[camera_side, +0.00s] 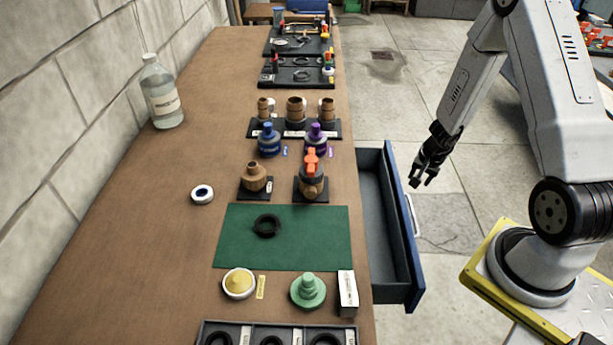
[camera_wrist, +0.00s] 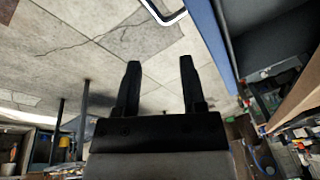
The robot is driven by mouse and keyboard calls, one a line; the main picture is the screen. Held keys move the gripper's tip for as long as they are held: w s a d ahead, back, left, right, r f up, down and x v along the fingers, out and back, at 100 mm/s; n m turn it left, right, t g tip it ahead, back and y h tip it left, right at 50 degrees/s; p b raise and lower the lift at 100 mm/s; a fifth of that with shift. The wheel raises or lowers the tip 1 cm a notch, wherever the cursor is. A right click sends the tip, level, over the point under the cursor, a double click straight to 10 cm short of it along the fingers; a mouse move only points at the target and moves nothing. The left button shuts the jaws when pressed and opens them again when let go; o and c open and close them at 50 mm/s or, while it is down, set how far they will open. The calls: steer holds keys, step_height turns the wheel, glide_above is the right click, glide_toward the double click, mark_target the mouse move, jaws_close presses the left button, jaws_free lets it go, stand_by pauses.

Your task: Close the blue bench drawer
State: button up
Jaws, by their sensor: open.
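The blue bench drawer (camera_side: 402,225) is pulled out from the right side of the wooden bench. Its grey inside looks empty. A pale bar handle (camera_side: 412,214) is on its outer front. My gripper (camera_side: 421,182) is in the air to the right of the drawer front, near the handle's far end, apart from it. In the wrist view my gripper (camera_wrist: 160,72) is open with nothing between its fingers. There the drawer front (camera_wrist: 212,40) is at the upper right and part of the handle (camera_wrist: 165,14) is at the top edge.
The bench top (camera_side: 170,240) holds a green mat (camera_side: 320,240) with a black ring, several bottle-like fittings, and a clear bottle (camera_side: 162,95). A yellow-edged base plate (camera_side: 485,283) stands at the right. Open floor (camera_side: 445,215) lies between the drawer and that plate.

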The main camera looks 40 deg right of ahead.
steer(key=shift+s+a+f+n+y, duration=0.1)
steer(key=shift+s+a+n+y, duration=0.35)
steer(key=shift+s+n, duration=0.35)
steer(key=shift+s+a+r+n+y, duration=0.1)
steer(key=shift+s+a+n+y, duration=0.45)
steer(key=shift+n, duration=0.45)
steer(key=shift+s+a+f+n+y, duration=0.1)
steer(key=shift+s+a+n+y, duration=0.3)
steer(key=shift+s+n, duration=0.45)
steer(key=shift+w+f, duration=0.1)
steer(key=shift+f, duration=0.05)
steer(key=shift+x, duration=3.7)
steer(key=shift+f, duration=0.1)
steer(key=shift+c, duration=0.3)
jaws_close()
